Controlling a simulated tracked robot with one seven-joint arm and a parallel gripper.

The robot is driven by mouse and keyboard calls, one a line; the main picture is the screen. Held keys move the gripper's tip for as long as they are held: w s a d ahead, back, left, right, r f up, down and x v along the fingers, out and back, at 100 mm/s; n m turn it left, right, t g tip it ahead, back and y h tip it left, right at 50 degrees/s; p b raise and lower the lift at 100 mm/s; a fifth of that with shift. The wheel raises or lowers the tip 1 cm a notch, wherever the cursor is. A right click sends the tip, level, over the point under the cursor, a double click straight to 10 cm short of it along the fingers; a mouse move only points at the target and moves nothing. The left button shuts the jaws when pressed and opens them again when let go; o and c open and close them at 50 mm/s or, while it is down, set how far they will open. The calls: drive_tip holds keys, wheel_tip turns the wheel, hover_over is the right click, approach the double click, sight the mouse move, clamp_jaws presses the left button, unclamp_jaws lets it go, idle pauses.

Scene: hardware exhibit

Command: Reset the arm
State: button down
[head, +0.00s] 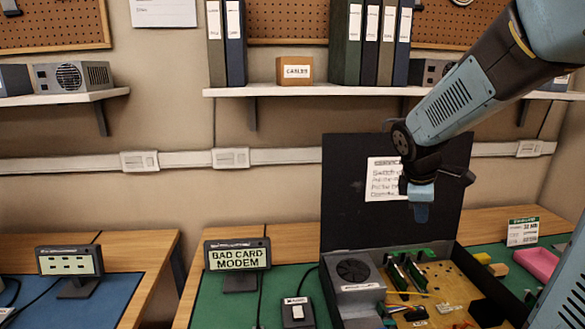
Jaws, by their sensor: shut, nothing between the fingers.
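My arm reaches in from the upper right in the head view. My gripper (421,212) hangs at its end, pointing down, in front of the black upright panel of the open computer case (343,262). The gripper is shut and nothing shows in it. It is apart from the case floor and the parts below. A paper label on the panel is partly hidden behind the gripper.
The case holds a power supply (356,288), green cards (417,274) and loose parts. Left of it are a small display reading "BAD CARD MODEM" (237,256) and a dark switch box (297,313). A shelf (300,90) with binders runs above.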

drive_tip(key=s+a+r+m+t+y, duration=0.1)
drive_tip(key=s+a+r+m, duration=0.2)
drive_tip(key=s+m, duration=0.3)
drive_tip(key=s+a+r+m+t+y, duration=0.1)
drive_tip(key=s+a+r+m+y, duration=0.1)
drive_tip(key=s+m, duration=0.5)
drive_tip(key=s+a+r, duration=0.1)
drive_tip(key=s+r, duration=0.1)
drive_tip(key=s, duration=0.2)
drive_tip(key=shift+a+t, duration=0.2)
drive_tip(key=shift+t, duration=0.2)
